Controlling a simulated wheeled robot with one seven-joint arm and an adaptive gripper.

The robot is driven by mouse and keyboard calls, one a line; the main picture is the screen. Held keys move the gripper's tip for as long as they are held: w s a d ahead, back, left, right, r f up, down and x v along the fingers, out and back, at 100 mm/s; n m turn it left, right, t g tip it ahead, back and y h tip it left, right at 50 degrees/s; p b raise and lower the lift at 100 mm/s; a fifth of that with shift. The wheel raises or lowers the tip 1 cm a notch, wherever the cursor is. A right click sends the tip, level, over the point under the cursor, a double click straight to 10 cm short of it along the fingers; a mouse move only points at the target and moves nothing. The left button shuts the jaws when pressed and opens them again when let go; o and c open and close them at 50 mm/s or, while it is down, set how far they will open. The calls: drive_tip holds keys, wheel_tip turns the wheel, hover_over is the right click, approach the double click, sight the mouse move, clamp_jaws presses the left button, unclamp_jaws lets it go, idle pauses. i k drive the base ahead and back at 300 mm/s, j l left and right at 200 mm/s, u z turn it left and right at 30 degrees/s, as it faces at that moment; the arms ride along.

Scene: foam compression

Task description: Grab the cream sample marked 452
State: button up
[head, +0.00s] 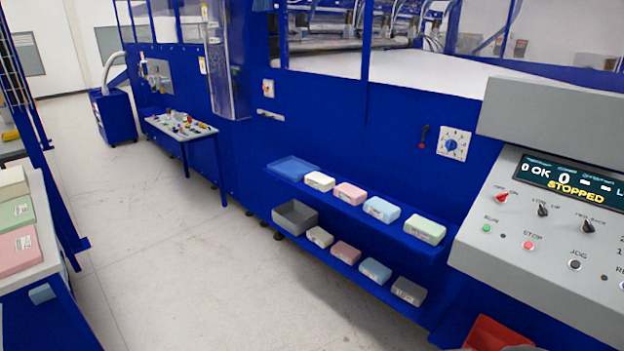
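Several foam blocks lie on two blue shelves of the machine. A cream block (320,181) is on the upper shelf, between a blue tray (293,166) and a pink block (350,193). Another cream or beige block (320,237) is on the lower shelf, beside a grey bin (295,216). A larger cream block (12,184) lies on the table at the left edge, partly cut off. The labels are too small to read, so I cannot tell which is marked 452. My gripper is not in view.
Blue (382,209) and green (425,230) blocks share the upper shelf; darker pink, blue and grey ones lie below. A control console (545,240) reading STOPPED stands at right, above a red bin (495,334). The floor (180,260) between the left table and shelves is clear.

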sight(322, 182)
drive_tip(key=i+j+u, duration=0.2)
drive_tip(key=i, duration=0.6)
drive_tip(key=i+u, duration=0.15)
drive_tip(key=i, duration=0.65)
drive_tip(key=i+u, duration=0.2)
drive_tip(key=i, duration=0.65)
drive_tip(key=i+l+u, duration=0.15)
drive_tip(key=i, duration=0.65)
drive_tip(key=l, duration=0.1)
